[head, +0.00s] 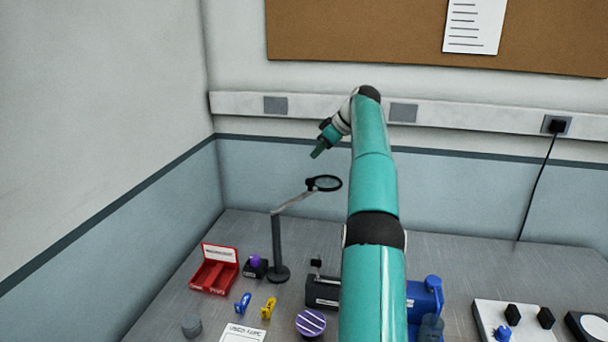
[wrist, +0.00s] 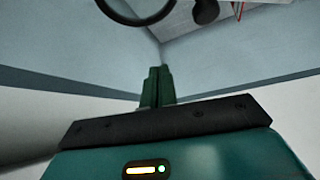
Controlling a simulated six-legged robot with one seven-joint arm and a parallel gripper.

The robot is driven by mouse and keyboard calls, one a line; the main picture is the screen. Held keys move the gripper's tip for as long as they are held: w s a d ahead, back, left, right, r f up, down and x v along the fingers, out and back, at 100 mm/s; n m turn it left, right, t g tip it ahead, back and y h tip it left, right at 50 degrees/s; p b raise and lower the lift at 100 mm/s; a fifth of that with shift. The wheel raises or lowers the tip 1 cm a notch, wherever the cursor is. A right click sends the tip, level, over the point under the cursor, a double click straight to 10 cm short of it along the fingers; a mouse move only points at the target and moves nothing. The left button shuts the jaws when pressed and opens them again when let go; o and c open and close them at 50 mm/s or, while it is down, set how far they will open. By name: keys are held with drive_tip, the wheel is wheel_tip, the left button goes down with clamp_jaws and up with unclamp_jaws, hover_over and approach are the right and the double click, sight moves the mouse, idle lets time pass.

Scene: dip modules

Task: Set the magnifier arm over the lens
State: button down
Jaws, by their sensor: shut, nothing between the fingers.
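The magnifier is a dark ring (head: 327,184) on a thin grey arm (head: 294,202) that runs up from a dark post (head: 277,240) with a round base. The ring hangs well above the bench. My gripper (head: 317,153) is shut and empty, above the ring and apart from it. In the wrist view its green fingertips (wrist: 156,75) are together, and part of the ring (wrist: 138,23) shows beyond them at the top edge. I cannot tell which thing is the lens; a purple striped disc (head: 310,323) lies at the front of the bench.
A red bin (head: 214,270), a small dark block with a purple knob (head: 255,261), blue and yellow clips (head: 268,308) and a black box (head: 322,292) stand around the post. A white panel (head: 485,318) is at right. My arm hides the bench's middle.

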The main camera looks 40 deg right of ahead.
drive_tip(key=shift+d, duration=0.1)
drive_tip(key=shift+w+f, duration=0.15)
drive_tip(key=shift+f, duration=0.05)
drive_tip(key=x, duration=1)
drive_tip(key=s, duration=0.1)
drive_tip(key=s+d, duration=0.1)
drive_tip(key=s, duration=0.2)
drive_tip(key=shift+d+r, duration=0.2)
drive_tip(key=shift+d, duration=0.05)
drive_tip(key=shift+f, duration=0.1)
